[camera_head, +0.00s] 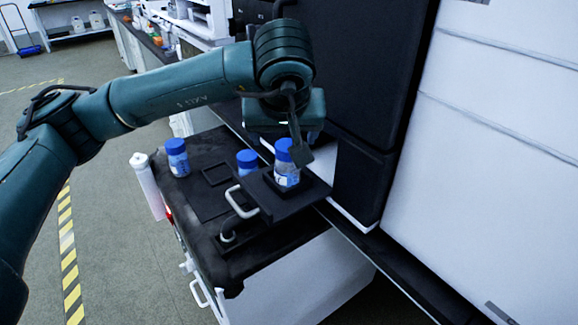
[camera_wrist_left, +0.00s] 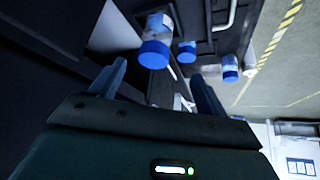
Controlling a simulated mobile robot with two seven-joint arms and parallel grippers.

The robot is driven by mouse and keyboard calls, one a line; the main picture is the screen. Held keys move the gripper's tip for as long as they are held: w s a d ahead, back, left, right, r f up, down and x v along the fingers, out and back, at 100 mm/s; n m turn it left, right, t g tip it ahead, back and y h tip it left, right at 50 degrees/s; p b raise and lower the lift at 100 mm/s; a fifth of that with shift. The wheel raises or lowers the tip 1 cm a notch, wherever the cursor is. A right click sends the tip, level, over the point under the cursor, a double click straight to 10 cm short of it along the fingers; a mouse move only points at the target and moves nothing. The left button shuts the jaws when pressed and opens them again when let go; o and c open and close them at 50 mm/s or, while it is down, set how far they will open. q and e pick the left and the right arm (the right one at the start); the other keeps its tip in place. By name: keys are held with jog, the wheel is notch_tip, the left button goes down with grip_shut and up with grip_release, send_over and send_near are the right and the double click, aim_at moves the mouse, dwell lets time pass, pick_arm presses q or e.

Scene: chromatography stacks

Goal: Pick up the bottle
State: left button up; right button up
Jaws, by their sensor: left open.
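A clear bottle with a blue cap (camera_head: 287,176) stands upright in a raised black tray (camera_head: 310,190) with a white handle. My left gripper (camera_head: 297,146) is just above and behind this bottle, one finger close beside its cap. In the left wrist view the nearest blue-capped bottle (camera_wrist_left: 156,50) lies just beyond the gap between my two spread fingers (camera_wrist_left: 162,85), nothing held between them. Whether a finger touches the cap cannot be told. Two similar bottles stand lower: one at the left (camera_head: 177,158), one partly hidden behind the tray (camera_head: 247,160). My right gripper is not in view.
A tall black cabinet (camera_head: 375,70) and white panel (camera_head: 500,150) stand close on the right. Floor is open at left.

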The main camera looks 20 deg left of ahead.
aim_at(284, 151)
pick_arm(q)
jog(key=x, duration=0.4)
jog(key=shift+w+f, duration=0.15)
jog(key=shift+f, duration=0.15)
jog(key=shift+w+d+x, duration=0.15)
jog(key=shift+d+x, duration=0.05)
jog(key=shift+x, duration=1.3)
jog(key=shift+w+d+x, duration=0.1)
jog(key=shift+d+x, duration=0.05)
jog(key=shift+x, duration=1.35)
jog(key=shift+r, duration=0.15)
jog(key=shift+c, duration=0.2)
jog(key=c, duration=1)
